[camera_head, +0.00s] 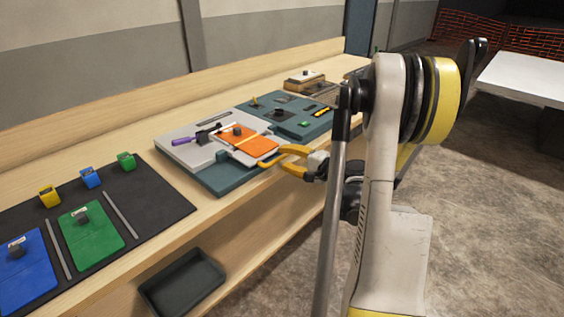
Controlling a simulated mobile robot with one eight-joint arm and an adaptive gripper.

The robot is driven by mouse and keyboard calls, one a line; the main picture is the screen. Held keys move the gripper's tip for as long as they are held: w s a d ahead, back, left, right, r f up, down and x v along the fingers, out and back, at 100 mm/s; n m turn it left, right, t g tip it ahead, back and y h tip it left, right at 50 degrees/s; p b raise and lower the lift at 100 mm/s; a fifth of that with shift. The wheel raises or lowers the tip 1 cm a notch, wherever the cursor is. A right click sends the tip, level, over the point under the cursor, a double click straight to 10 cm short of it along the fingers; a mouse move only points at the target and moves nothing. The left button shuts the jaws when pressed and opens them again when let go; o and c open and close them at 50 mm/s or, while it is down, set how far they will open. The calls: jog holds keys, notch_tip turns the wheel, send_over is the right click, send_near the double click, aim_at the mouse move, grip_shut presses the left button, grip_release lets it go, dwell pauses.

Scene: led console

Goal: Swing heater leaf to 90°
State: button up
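An orange plate (250,140) with a dark knob lies on the light grey panel of a console (185,149) on the bench. It may be the heater leaf; no label can be read. A yellow strip crosses it, and it looks roughly flat, though its exact angle cannot be told. My gripper (271,157), with yellow fingers, is at the plate's near right edge. The fingers are apart with nothing visible between them. Whether a fingertip touches the plate cannot be told. My arm hides the bench to the right of the gripper.
A purple-handled tool (209,138) lies left of the orange plate. A teal panel (318,128) with small parts adjoins behind. A black mat (150,190) at left holds green and blue plates and small coloured blocks. A dark tray (183,284) sits below the bench top.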

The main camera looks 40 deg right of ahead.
jog(key=shift+w+f, duration=0.1)
jog(key=shift+w, duration=0.6)
jog(key=shift+a, duration=0.1)
grip_shut()
